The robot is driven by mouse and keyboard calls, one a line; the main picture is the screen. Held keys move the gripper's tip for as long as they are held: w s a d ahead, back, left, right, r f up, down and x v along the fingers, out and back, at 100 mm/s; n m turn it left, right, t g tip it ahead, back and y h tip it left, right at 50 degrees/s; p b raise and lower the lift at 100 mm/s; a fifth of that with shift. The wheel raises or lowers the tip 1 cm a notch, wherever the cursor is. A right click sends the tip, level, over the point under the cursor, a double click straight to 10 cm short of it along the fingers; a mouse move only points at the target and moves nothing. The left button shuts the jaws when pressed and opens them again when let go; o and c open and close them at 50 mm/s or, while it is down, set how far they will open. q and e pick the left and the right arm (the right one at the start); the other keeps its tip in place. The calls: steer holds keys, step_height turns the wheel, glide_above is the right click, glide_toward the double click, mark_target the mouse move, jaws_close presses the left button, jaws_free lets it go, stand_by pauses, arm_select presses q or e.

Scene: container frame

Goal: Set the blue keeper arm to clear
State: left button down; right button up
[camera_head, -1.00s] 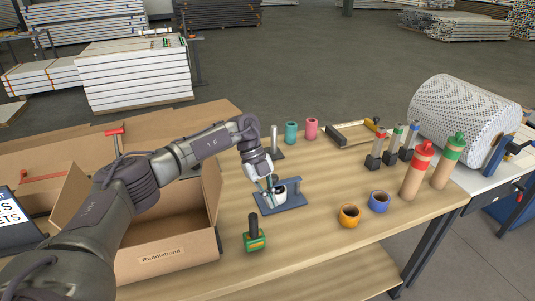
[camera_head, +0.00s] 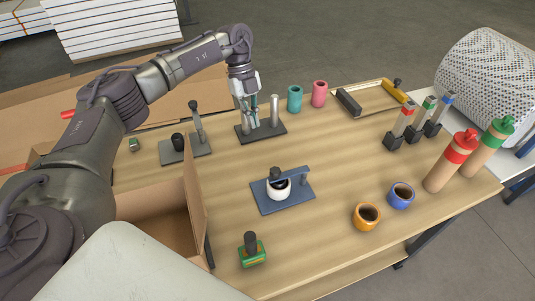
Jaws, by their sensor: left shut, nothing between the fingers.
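The blue fixture is a flat blue base plate (camera_head: 268,206) near the middle of the table. On it stands a white cup (camera_head: 280,192) with a black knob in it. The blue keeper arm (camera_head: 290,174) runs from the post at the right side of the plate to the left, across the top of the cup. My left gripper (camera_head: 250,124) is shut and empty, behind the blue fixture. It is pointing down at a dark base plate (camera_head: 270,132) with a grey post and partly hides it. My right gripper is not in view.
A grey fixture (camera_head: 200,149) with a black lever stands left. An open cardboard box (camera_head: 197,215) and a green block with a black handle (camera_head: 253,255) are nearer. Orange (camera_head: 366,217) and blue (camera_head: 400,195) cups stand right. Table around the blue fixture is clear.

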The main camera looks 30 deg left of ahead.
arm_select(q)
steer(key=s+d+f+p, duration=0.3)
steer(key=d+f+p, duration=0.3)
steer(key=f, duration=0.3)
steer(key=shift+s+d+f+p, duration=0.2)
steer(key=shift+s+d+p, duration=0.1)
steer(key=shift+s+p, duration=0.1)
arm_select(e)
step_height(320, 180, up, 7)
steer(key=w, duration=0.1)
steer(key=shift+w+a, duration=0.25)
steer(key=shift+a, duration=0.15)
arm_select(q)
steer(key=shift+w, duration=0.1)
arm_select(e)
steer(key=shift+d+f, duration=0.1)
